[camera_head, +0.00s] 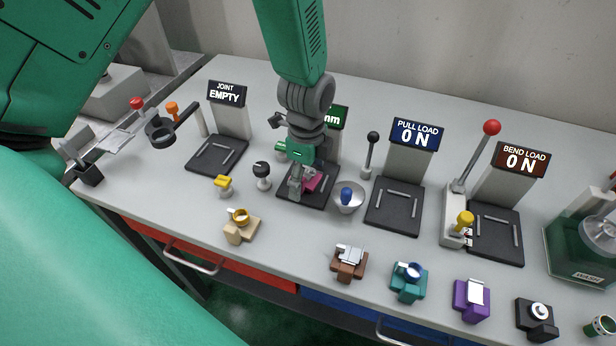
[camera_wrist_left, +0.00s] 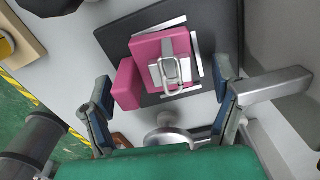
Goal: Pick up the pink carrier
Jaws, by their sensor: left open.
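The pink carrier (camera_wrist_left: 127,84) sits on a black station plate (camera_wrist_left: 119,38) in the left wrist view, with a grey metal part on top of it. In the head view the pink carrier (camera_head: 312,181) is mostly hidden behind my left gripper (camera_head: 297,190). My left gripper (camera_wrist_left: 165,98) is open, its two fingers apart on either side of the carrier in the left wrist view. I cannot tell whether a finger touches it. My right gripper is not in view.
A metal bowl with a blue knob (camera_head: 348,198) stands close right of the plate, and a black-topped knob (camera_head: 262,172) stands to its left. Several carriers, including a brown one (camera_head: 349,264) and a purple one (camera_head: 471,300), line the front edge. Display stations stand behind.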

